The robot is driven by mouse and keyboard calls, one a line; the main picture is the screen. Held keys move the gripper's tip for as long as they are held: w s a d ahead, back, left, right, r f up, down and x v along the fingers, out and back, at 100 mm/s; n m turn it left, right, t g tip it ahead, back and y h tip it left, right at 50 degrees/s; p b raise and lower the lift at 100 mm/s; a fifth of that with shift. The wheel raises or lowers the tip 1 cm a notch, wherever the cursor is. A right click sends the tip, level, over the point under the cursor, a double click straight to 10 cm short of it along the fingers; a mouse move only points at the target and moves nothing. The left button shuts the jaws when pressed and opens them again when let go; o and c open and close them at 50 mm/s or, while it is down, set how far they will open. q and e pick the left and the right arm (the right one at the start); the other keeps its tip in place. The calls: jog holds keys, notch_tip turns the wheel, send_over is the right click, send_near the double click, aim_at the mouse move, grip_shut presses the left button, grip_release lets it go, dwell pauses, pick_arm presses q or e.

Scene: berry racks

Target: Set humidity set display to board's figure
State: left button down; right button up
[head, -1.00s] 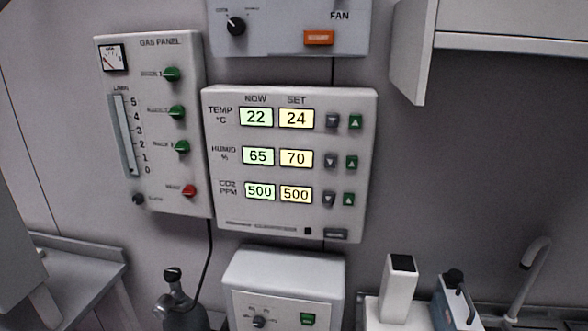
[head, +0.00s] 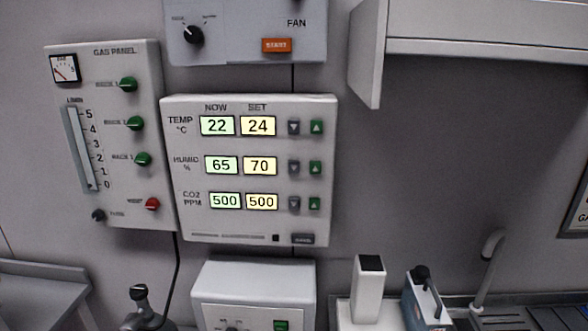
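The climate control panel (head: 250,227) hangs on the wall left of centre in the head view. Its humidity set display (head: 259,166) reads 70, and the humidity now display (head: 221,166) reads 65. To the right of the set display are a grey down button (head: 294,168) and a green up button (head: 315,168). The temperature row reads 22 now and 24 set, and the CO2 row reads 500 and 500. The board with the figure cannot be made out; a framed sign (head: 577,208) is cut off at the right edge. Neither gripper shows.
A gas panel (head: 107,70) with green knobs and a red one hangs to the left. A fan box (head: 245,45) is above and another control box (head: 254,280) below. A wall cabinet (head: 470,45) juts out at upper right. A white container (head: 368,295) and a tap (head: 490,262) stand at lower right.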

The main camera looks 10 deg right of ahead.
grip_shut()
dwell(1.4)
